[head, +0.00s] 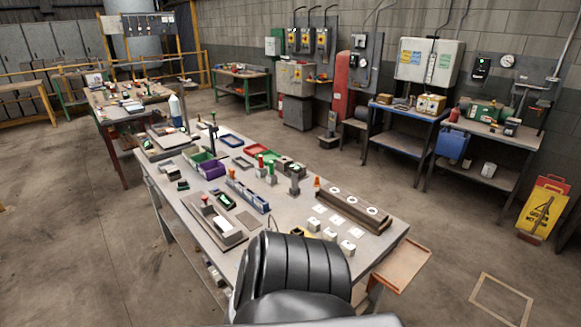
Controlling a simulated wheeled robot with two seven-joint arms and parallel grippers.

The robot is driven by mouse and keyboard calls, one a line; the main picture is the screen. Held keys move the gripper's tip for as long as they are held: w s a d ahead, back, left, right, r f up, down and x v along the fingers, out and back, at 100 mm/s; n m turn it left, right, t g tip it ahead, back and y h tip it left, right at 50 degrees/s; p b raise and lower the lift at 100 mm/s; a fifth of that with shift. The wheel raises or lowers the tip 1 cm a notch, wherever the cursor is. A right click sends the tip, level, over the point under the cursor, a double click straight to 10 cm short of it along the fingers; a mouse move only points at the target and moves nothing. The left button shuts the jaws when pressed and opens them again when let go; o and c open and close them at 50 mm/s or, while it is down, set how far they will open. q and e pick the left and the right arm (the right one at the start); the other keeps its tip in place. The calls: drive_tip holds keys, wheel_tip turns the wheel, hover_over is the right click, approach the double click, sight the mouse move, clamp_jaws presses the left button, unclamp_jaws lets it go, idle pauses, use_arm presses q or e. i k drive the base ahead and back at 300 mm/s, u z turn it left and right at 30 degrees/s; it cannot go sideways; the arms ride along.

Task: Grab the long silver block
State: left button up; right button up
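No gripper of mine shows in the head view. I cannot tell for sure which thing is the long silver block. A long, low, brown-grey bar (354,212) with three round pale spots on top lies near the right end of the long grey workbench (283,228). Small whitish blocks (330,234) stand in front of it, near the bench's near edge. A grey upright piece (294,186) stands left of the bar. Other parts on the bench are too small to tell.
Bench trays include a purple bin (211,170) and a blue tray (247,196). A yellow sign (541,212) stands on the floor at right. Bare floor (90,240) lies at left.

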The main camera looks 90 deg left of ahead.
sight(220, 224)
drive_tip(key=u, duration=0.85)
drive_tip(key=i, duration=1.7)
drive_tip(key=u, duration=0.8)
drive_tip(key=i, duration=0.55)
drive_tip(key=u, duration=1.95)
